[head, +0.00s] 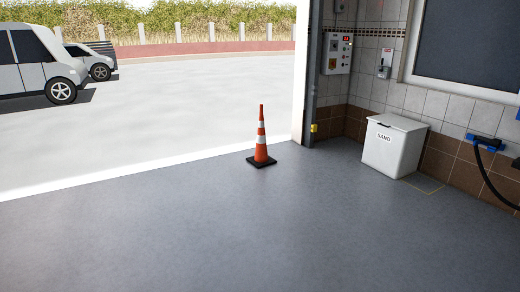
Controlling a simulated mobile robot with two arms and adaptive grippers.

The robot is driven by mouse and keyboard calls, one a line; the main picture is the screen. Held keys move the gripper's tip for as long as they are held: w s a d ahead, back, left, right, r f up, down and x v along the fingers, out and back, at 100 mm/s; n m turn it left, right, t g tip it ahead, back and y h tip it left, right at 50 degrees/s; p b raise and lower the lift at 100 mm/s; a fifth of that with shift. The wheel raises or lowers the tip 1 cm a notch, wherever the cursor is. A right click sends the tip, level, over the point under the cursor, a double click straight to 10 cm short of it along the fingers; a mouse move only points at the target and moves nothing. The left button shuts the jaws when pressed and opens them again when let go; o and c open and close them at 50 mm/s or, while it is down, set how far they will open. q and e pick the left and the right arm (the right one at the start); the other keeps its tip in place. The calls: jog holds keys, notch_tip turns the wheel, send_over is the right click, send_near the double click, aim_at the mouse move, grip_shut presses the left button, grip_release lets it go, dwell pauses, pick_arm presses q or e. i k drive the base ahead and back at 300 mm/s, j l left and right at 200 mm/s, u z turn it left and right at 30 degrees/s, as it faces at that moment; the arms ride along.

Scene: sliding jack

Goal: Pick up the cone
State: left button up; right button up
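An orange traffic cone (261,142) with white bands and a black square base stands upright on the grey floor in the head view. It is a little right of the middle, near the edge of the wide doorway. Nothing covers it. Neither of my grippers shows in this view.
A white sand box (393,147) stands against the tiled wall at the right. A dark door post (309,75) rises behind and right of the cone. A black hose (490,180) hangs at the right edge. White vehicles (38,62) are parked outside. The floor (230,230) in front is clear.

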aim_at(261, 159)
jog(key=i, duration=6.5)
jog(key=i+u, duration=0.15)
jog(key=i, duration=0.65)
jog(key=i+l, duration=0.2)
jog(key=i, duration=0.55)
jog(key=j+u, duration=0.05)
